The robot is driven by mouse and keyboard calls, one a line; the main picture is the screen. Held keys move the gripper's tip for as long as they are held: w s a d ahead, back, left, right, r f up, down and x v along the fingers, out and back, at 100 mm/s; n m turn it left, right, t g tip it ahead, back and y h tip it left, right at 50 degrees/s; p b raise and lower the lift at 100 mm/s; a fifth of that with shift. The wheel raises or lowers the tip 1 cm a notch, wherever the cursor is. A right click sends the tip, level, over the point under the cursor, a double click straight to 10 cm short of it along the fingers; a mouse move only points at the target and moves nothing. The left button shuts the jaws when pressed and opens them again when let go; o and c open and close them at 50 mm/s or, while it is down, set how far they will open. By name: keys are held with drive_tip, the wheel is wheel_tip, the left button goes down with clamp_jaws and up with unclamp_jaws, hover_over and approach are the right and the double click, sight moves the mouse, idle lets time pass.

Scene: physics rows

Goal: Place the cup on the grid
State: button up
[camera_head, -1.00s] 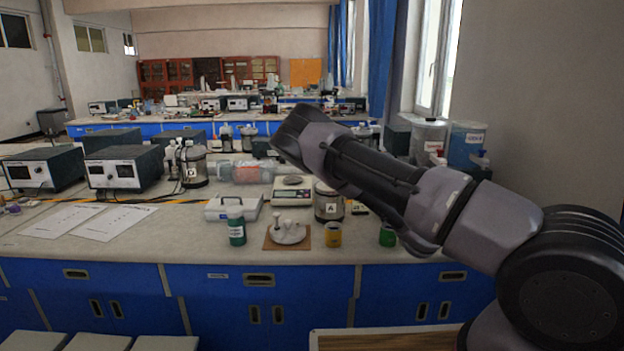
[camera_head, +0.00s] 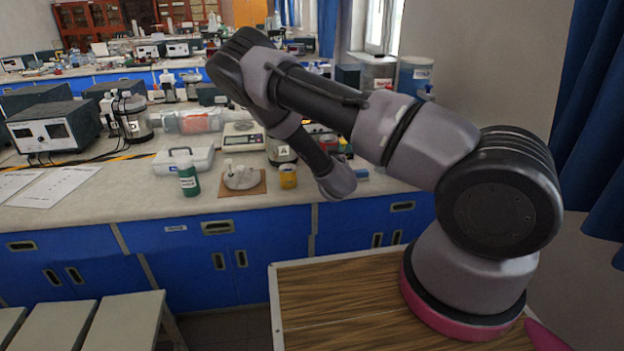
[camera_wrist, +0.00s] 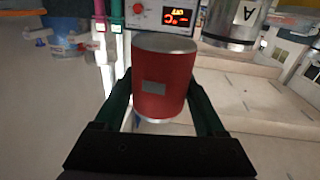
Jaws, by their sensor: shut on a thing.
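A red cup (camera_wrist: 163,80) with a grey patch on its side and a pale rim fills the middle of the wrist view. My gripper (camera_wrist: 162,95) is shut on it, with one dark green finger on each side. The head view shows my arm bent over the bench, but I cannot make out the gripper or the cup there. I cannot clearly make out a grid in either view.
On the bench are a green bottle (camera_head: 188,181), a yellow jar (camera_head: 288,178), a white case (camera_head: 183,161) and a scale (camera_head: 242,142). Stools (camera_head: 118,322) stand in front.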

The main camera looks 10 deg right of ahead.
drive_tip(key=shift+m+h, duration=0.3)
drive_tip(key=a, duration=0.1)
drive_tip(key=w+a+f, duration=0.1)
drive_tip(key=w+a, duration=0.1)
drive_tip(key=shift+w+a+f, duration=0.15)
drive_tip(key=shift+w+f, duration=0.1)
drive_tip(key=shift+f, duration=4.8)
drive_tip(key=shift+f, duration=0.15)
drive_tip(key=o, duration=1.3)
drive_tip(key=s, duration=0.3)
drive_tip(key=s+a, duration=0.1)
drive_tip(key=s, duration=0.6)
drive_tip(key=shift+s+a+f, duration=0.25)
drive_tip(key=shift+s+a, duration=0.1)
